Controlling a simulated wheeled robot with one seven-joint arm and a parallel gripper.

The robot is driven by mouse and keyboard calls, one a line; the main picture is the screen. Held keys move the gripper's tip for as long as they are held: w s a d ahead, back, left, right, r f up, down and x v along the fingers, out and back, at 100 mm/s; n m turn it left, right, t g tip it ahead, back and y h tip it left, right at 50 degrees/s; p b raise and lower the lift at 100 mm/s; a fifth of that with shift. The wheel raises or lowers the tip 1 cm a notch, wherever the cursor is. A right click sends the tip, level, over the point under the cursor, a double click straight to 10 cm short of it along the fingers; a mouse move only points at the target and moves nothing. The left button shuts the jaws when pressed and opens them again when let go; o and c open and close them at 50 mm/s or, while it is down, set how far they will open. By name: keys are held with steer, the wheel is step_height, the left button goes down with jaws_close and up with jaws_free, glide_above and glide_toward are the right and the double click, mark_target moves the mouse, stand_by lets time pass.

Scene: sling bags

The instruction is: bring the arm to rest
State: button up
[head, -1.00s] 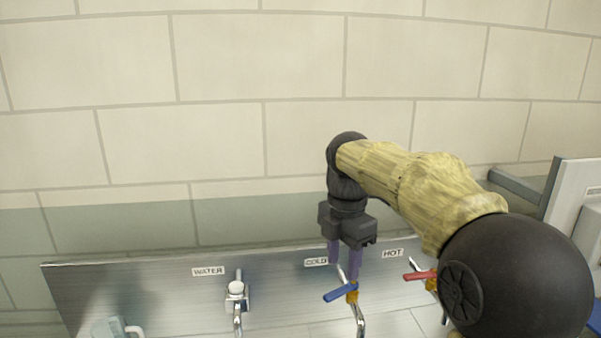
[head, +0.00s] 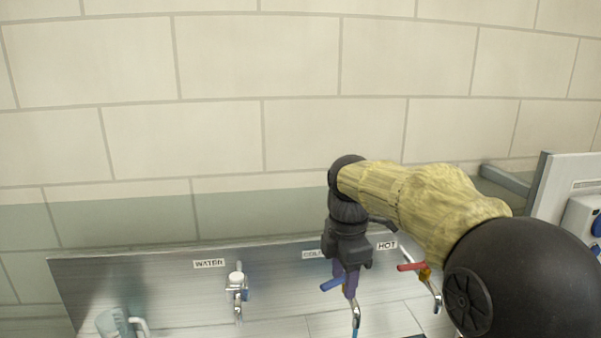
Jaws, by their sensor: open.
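My gripper (head: 346,281) hangs from my arm and points down, with its purple fingers at the cold tap. It is open. The fingers overlap the blue-handled cold tap (head: 333,285) in the head view; whether they touch it I cannot tell. The cold tap's spout (head: 356,318) shows below the fingers, with a bit of blue at its lower end.
A steel back panel (head: 170,290) carries a WATER tap (head: 237,282) to the left and a red-handled HOT tap (head: 411,266) close to the right. A pale blue jug (head: 114,322) stands at lower left. A tiled wall (head: 260,90) rises behind.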

steer(key=s+d+f+m+t, duration=0.1)
steer(key=s+d+f+m, duration=0.2)
steer(key=s+f+m, duration=0.4)
steer(key=s+d+f+m+t, duration=0.1)
steer(key=s+d+f+m, duration=0.2)
steer(key=s+f+m, duration=0.4)
step_height(320, 180, down, 4)
steer(key=m, duration=0.7)
steer(key=shift+s+d, duration=0.2)
steer(key=shift+d, duration=0.2)
stand_by(5.3)
